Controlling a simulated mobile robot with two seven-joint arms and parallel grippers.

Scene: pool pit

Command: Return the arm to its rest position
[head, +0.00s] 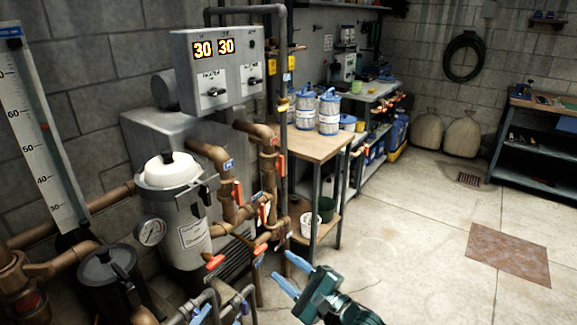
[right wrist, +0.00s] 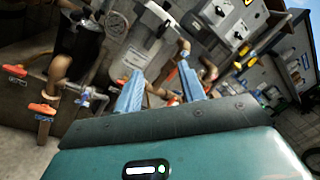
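My right gripper (head: 281,265) is at the bottom middle of the head view, over the concrete floor in front of the pipework. Its two blue fingers stand apart with nothing between them. The right wrist view also shows this gripper (right wrist: 158,82) open and empty, tilted, with the pipes and filter housing beyond its fingers. The forearm of my right arm runs out at the bottom edge. My left gripper is not in view.
Brown pipes with orange-handled valves (head: 237,192), a filter housing (head: 184,215) and a grey control box (head: 220,65) reading 30 30 stand at left. A wooden-topped bench (head: 312,146) stands behind. Open floor (head: 400,240) lies to the right, with a rusty plate (head: 508,254).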

